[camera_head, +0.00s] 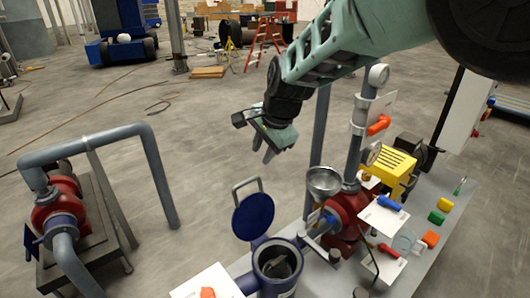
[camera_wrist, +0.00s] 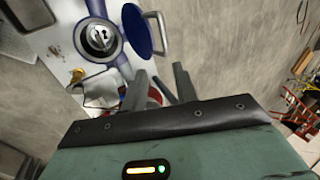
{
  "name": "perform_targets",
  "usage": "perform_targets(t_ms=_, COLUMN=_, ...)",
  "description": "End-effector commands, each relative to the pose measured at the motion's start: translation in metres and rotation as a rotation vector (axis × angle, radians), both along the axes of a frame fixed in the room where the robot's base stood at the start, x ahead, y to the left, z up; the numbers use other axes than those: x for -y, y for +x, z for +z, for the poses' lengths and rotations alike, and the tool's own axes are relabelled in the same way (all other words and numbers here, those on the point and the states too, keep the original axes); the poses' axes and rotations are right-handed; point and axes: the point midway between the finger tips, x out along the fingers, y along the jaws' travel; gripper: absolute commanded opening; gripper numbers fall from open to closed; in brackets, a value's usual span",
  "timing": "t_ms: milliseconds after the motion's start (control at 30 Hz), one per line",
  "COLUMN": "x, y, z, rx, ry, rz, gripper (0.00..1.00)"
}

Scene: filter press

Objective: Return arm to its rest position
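My green arm (camera_head: 350,40) reaches in from the top right of the head view, with my gripper (camera_head: 264,154) hanging over open floor. The blue filter housing (camera_head: 278,262) is open at the bottom of the head view, with something grey inside. Its round blue lid (camera_head: 253,216) with a handle is swung up. The housing (camera_wrist: 98,38) and lid (camera_wrist: 137,30) also show in the wrist view.
A red pump (camera_head: 346,215), a gauge pipe (camera_head: 357,130) and a yellow motor cover (camera_head: 388,168) stand on the bench to the right. Small coloured blocks (camera_head: 437,217) lie on the bench. A second pump (camera_head: 60,208) with bent pipe stands left. Floor between is clear.

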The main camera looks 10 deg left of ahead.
Motion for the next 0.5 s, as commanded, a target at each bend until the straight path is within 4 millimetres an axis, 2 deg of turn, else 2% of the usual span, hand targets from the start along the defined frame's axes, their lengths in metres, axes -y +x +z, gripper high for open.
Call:
perform_targets(t_ms=200, x=0.005, y=-0.003, z=0.013, rx=0.000, ry=0.000, rz=-0.001, gripper=0.29)
perform_targets(t_ms=500, x=0.005, y=-0.004, z=0.014, rx=-0.001, ry=-0.001, rz=0.000, gripper=0.29)
